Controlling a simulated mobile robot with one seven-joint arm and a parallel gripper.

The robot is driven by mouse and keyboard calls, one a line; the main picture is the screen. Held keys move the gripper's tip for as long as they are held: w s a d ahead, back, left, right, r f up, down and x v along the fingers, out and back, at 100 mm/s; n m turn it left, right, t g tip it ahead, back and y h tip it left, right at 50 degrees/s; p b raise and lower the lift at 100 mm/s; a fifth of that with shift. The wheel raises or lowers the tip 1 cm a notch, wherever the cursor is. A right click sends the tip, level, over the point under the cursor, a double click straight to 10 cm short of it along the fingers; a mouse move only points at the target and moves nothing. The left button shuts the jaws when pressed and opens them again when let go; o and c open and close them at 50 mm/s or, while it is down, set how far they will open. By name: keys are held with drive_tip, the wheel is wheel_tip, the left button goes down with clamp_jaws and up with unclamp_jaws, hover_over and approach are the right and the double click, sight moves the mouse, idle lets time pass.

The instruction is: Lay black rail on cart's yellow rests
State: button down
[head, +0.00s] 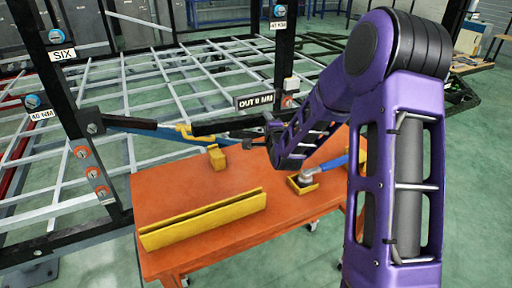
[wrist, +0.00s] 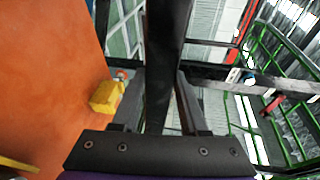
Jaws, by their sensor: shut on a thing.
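The black rail (head: 225,125) is held in my gripper (head: 272,128), out beyond the far edge of the orange cart (head: 165,195). In the wrist view the rail (wrist: 166,45) runs up the picture between my gripper's two fingers (wrist: 160,95). The rail's left end in the head view is close to a yellow hook-like piece (head: 185,131); I cannot tell if they touch. On the cart are a small yellow block (head: 217,157), also in the wrist view (wrist: 106,97), and a long yellow channel (head: 205,219). Both look empty. My forearm hides part of the cart's right side.
A yellow tray (head: 303,186) with a blue-handled tool (head: 325,168) sits at the cart's right. Black uprights (head: 284,50) and a left post (head: 60,80) stand around the pale chassis grid (head: 150,75). The cart top between block and channel is clear.

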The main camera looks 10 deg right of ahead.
drive_tip(key=w+f+t+b, duration=0.1)
drive_tip(key=w+t+b, duration=0.1)
drive_tip(key=w, duration=0.4)
drive_tip(key=shift+n, duration=0.3)
drive_tip(key=f, duration=0.3)
drive_tip(key=f+b, duration=0.1)
drive_tip(key=f, duration=0.6)
drive_tip(key=shift+w+d, duration=0.25)
drive_tip(key=shift+w, duration=0.1)
drive_tip(key=shift+f, duration=0.1)
drive_tip(key=shift+c, duration=2.2)
unclamp_jaws()
drive_tip(key=shift+s+f, duration=0.1)
hover_over(269, 166)
drive_tip(key=shift+s+a, duration=0.1)
